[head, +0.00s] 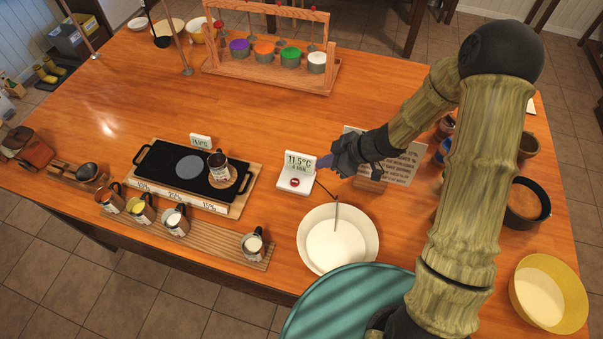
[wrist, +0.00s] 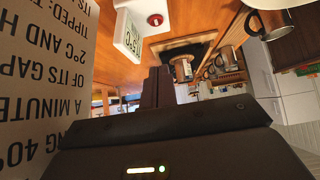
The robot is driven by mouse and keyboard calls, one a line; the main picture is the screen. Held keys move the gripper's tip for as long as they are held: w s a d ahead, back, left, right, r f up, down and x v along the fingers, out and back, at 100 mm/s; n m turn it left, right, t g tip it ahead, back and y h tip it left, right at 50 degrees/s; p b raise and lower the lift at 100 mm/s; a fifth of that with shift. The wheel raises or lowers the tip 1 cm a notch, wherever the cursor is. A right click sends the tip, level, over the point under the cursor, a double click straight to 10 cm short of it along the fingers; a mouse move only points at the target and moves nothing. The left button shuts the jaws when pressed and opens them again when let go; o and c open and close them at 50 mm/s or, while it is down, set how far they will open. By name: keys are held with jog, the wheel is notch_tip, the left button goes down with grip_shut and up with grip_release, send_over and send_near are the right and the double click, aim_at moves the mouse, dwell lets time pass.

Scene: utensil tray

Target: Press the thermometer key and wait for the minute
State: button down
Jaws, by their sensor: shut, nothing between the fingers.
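The thermometer (head: 299,162) is a white unit on the table with an upright display reading about 11.5°C; the smaller line below ends in "MIN". Its red key (head: 294,182) sits on the flat base in front of the display. In the wrist view the thermometer (wrist: 129,35) and the red key (wrist: 155,19) are at the top. My gripper (head: 326,162) is shut and empty, just right of the display and apart from the key. Its dark fingers (wrist: 157,86) also show in the wrist view. A thin probe (head: 336,214) stands in the white bowl (head: 304,247).
A printed card (head: 403,160) stands close behind my gripper, and fills the left of the wrist view. A black hot plate (head: 160,172) with a mug (head: 218,163) lies to the left. Several cups stand on a wooden board (head: 210,240). The table behind the thermometer is clear.

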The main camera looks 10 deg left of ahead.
jog(key=p, duration=0.1)
send_over(291, 181)
jog(key=d, duration=0.3)
jog(key=f, duration=0.6)
jog(key=shift+s+d+f, duration=0.1)
jog(key=shift+s+f, duration=0.15)
jog(key=f+p, duration=0.1)
jog(key=f, duration=0.2)
jog(key=shift+w, duration=0.2)
jog(key=shift+f+p, duration=0.5)
jog(key=shift+f, duration=0.4)
jog(key=shift+s, duration=0.1)
